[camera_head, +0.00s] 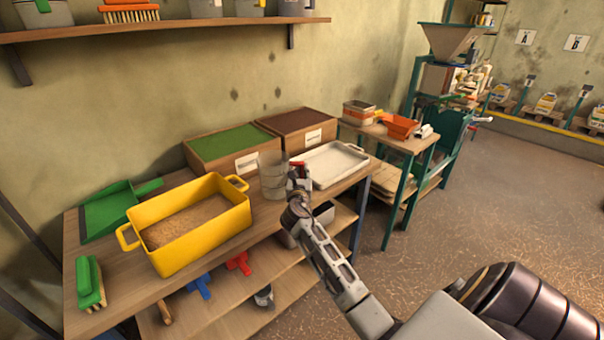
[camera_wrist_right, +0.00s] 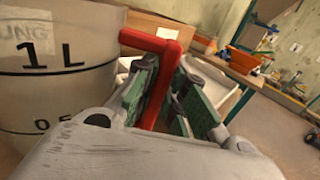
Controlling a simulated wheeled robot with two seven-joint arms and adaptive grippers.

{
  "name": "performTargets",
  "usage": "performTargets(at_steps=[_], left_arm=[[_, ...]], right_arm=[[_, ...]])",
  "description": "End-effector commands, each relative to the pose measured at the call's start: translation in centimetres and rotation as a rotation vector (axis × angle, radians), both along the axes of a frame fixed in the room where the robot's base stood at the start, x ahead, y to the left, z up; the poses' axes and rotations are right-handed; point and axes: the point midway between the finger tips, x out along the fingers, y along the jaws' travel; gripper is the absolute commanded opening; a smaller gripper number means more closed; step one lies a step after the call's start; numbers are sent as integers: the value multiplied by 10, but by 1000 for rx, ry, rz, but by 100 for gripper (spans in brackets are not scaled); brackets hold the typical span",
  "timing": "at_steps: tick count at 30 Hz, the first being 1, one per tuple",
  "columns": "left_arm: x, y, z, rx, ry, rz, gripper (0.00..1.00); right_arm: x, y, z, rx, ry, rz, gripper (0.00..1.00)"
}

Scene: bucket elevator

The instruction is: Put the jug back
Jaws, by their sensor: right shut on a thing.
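The jug (camera_head: 271,176) is a clear measuring jug with a red handle, upright at the bench between the yellow tub and the white tray. I cannot tell whether its base touches the bench top. In the right wrist view the jug (camera_wrist_right: 60,85) fills the left side, with a "1 L" mark. My right gripper (camera_head: 297,172) is shut on the red handle (camera_wrist_right: 157,85), with green pads on either side of it. My left gripper is not in view.
The yellow tub (camera_head: 205,246) holds brown grain-like material. A white tray (camera_head: 350,178) lies right of the jug. Green-topped (camera_head: 195,154) and brown-topped (camera_head: 300,140) boxes stand behind. A green dustpan (camera_head: 105,213) and brush (camera_head: 88,283) lie left. A wall shelf (camera_head: 150,30) is above.

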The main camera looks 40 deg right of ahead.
Motion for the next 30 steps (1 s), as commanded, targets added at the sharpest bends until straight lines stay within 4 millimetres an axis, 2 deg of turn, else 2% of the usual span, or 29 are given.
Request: performTargets(at_steps=[1, 2, 6, 20, 30], left_arm=[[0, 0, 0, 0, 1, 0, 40], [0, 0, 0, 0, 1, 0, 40], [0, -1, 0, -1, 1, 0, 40], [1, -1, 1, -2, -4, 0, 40], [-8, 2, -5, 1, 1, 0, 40]], right_arm=[[0, 0, -1, -1, -1, 0, 0], [0, 0, -1, 0, 0, 0, 15], [0, 0, -1, 0, 0, 0, 33], [0, 0, 2, 0, 0, 0, 34], [-19, 17, 1, 1, 1, 2, 34]])
